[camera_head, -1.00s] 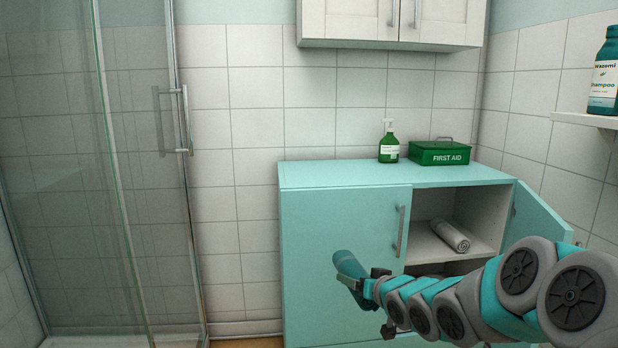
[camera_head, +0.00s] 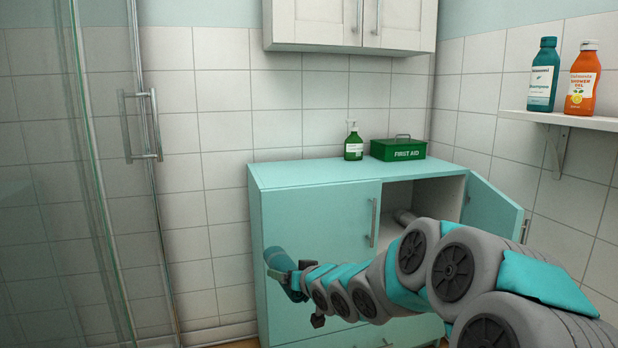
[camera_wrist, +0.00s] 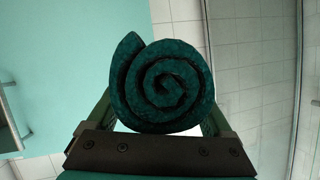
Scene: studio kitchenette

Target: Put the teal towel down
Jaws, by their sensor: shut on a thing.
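The teal towel (camera_head: 280,266) is rolled up and held at the end of my arm, in front of the closed door of the teal cabinet (camera_head: 310,210). In the wrist view the rolled towel (camera_wrist: 163,86) shows its spiral end between the fingers. My gripper (camera_head: 293,280) is shut on it. In the wrist view my gripper (camera_wrist: 160,130) has a finger on each side of the roll. Nothing is seen under the towel.
The cabinet's right door (camera_head: 492,207) stands open. A wall shelf (camera_head: 580,122) holds two bottles. A glass shower door (camera_head: 110,180) is at left.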

